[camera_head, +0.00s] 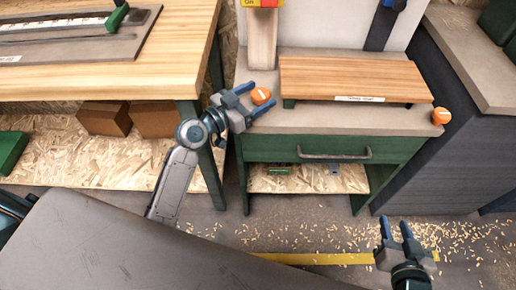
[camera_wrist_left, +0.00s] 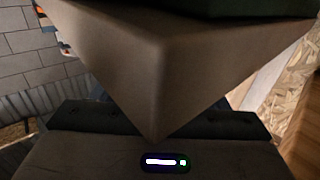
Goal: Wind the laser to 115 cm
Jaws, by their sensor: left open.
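I cannot identify a laser or a height reading in these views. My left gripper (camera_head: 251,100) is open at the left end of a grey-topped green bench (camera_head: 340,121). An orange knob (camera_head: 261,96) is close to its blue fingertips, seemingly between or just beyond them; I cannot tell whether they touch. A second orange knob (camera_head: 441,116) is at the bench's right end. My right gripper (camera_head: 395,229) is open and empty, low in front of the bench. The left wrist view shows a large grey-brown corner (camera_wrist_left: 155,75) close up; neither fingers nor knob can be made out there.
Wood chips and a yellow line (camera_head: 315,259) mark the floor.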

